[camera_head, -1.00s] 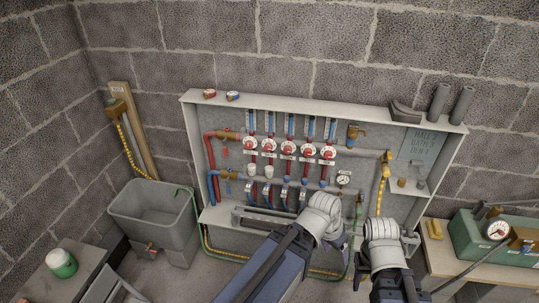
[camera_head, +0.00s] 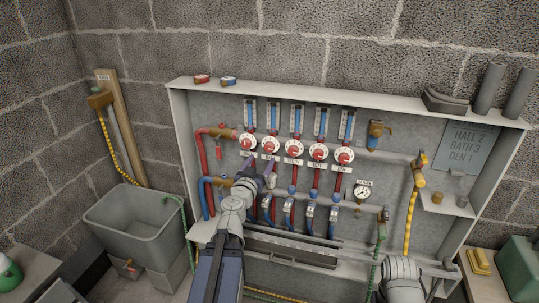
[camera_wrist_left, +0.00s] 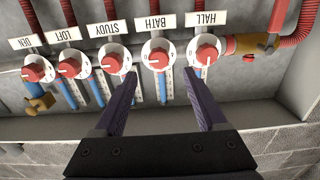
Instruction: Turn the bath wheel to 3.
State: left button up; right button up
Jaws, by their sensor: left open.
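The bath wheel (camera_head: 270,146) is a red knob on a white dial, second from the left in the row of wheels in the head view. In the left wrist view, which shows the labels upside down, the bath wheel (camera_wrist_left: 158,54) lies under its BATH label (camera_wrist_left: 152,22). My left gripper (camera_head: 262,172) is open and empty, just below and in front of it. In the left wrist view its fingertips (camera_wrist_left: 160,61) appear on either side of the bath wheel, not closed on it. The wheel's exact setting is too small to read. My right arm shows at the lower right, its fingers unseen.
The hall wheel (camera_head: 246,142) and study wheel (camera_head: 294,147) stand close on either side. Blue gauge tubes rise above the wheels. A sign (camera_head: 468,145) reads HALL 2, BATH 3, DEN 1. A grey tub (camera_head: 136,228) stands at left; a gauge (camera_head: 363,191) is lower right.

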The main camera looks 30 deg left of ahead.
aim_at(268, 149)
pick_arm(q)
jog(key=x, duration=0.8)
jog(key=shift+d, duration=0.15)
jog(key=shift+s, duration=0.1)
grip_shut()
dwell(0.4)
